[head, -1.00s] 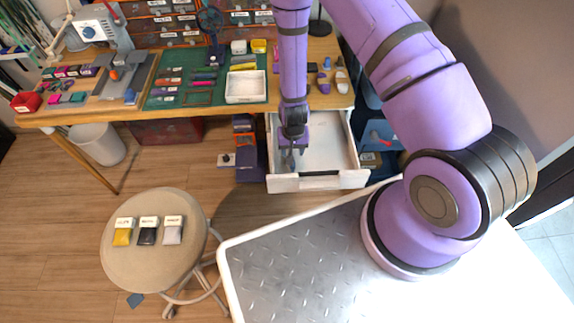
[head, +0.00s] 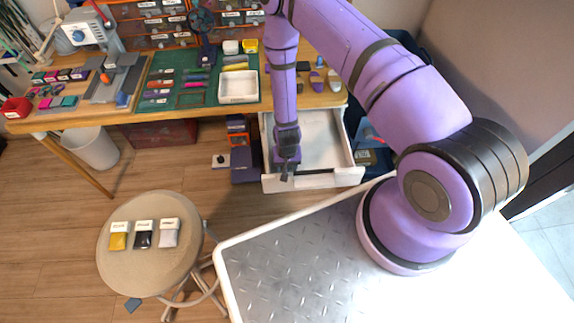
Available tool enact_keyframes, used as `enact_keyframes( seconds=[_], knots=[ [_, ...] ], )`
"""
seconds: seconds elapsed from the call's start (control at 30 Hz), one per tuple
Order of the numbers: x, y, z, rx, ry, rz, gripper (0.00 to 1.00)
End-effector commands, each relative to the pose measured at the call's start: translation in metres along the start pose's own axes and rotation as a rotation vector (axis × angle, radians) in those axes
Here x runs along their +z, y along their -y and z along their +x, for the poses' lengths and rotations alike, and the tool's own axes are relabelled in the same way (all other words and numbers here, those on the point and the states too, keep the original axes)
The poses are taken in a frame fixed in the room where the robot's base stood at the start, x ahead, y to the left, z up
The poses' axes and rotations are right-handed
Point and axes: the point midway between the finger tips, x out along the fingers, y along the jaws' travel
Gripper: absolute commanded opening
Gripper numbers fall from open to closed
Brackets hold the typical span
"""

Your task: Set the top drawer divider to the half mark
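The white top drawer (head: 325,140) is pulled out below the workbench's right end, with a dark handle (head: 316,172) on its front. Its inside looks mostly bare and white. I cannot make out the divider or a half mark; my arm covers the drawer's left side. My gripper (head: 285,177) points down at the drawer's front left, over or just before the front wall. It is too small to tell whether its fingers are open or shut, or whether it touches the drawer.
The workbench (head: 215,103) holds a green mat (head: 165,88), a white tray (head: 238,87) and small tools. A round stool (head: 150,260) with several small pouches stands at the lower left. My metal-topped base fills the lower right.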

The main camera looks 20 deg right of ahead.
Motion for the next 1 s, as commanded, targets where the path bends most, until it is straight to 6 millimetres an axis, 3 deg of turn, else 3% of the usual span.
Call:
enact_keyframes(
  seconds=[0.13,0.37,0.57,1.0],
  knots=[
    [0.0,0.0,0.0,0.0,0.0,0.0,0.49],
    [0.0,0.0,0.0,0.0,0.001,0.0,0.0],
    [0.0,-0.004,0.0,0.001,0.001,0.002,0.0],
    [0.0,-0.078,0.0,0.001,0.001,0.003,0.0]
  ],
)
